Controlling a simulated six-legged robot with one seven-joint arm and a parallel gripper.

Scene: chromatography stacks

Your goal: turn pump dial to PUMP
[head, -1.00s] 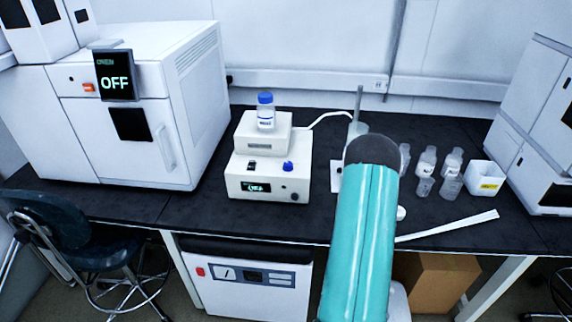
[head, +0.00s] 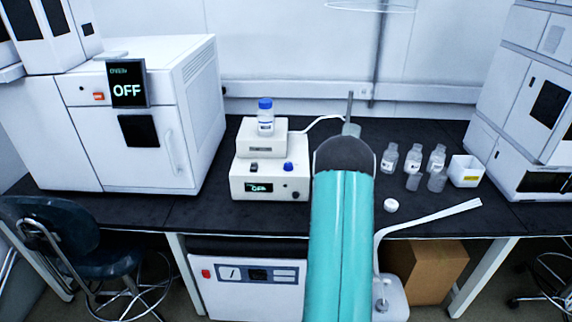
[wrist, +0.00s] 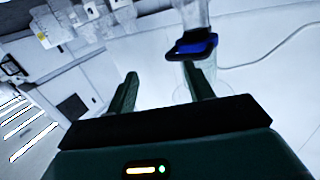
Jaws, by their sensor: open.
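A white box unit (head: 240,172) stands mid-bench in the head view. It has a blue knob (head: 289,167) on top at right, a black switch (head: 254,168) at left, and a small dark front display (head: 258,187) that seems to read OFF. A small black front knob (head: 296,195) sits lower right. I cannot tell which control is the pump dial. My gripper (wrist: 160,72) is open and empty in the wrist view; my teal arm hides it in the head view. A blue and black part (wrist: 192,46) on clear glass is near its right finger; contact is unclear.
A blue-capped bottle (head: 265,114) stands on the unit's upper block. At left is a large white instrument (head: 80,150) with an OFF screen (head: 127,95). Clear vials (head: 413,162), a white box (head: 466,171) and a white cap (head: 391,205) lie right of my arm. Dark bench shows between.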

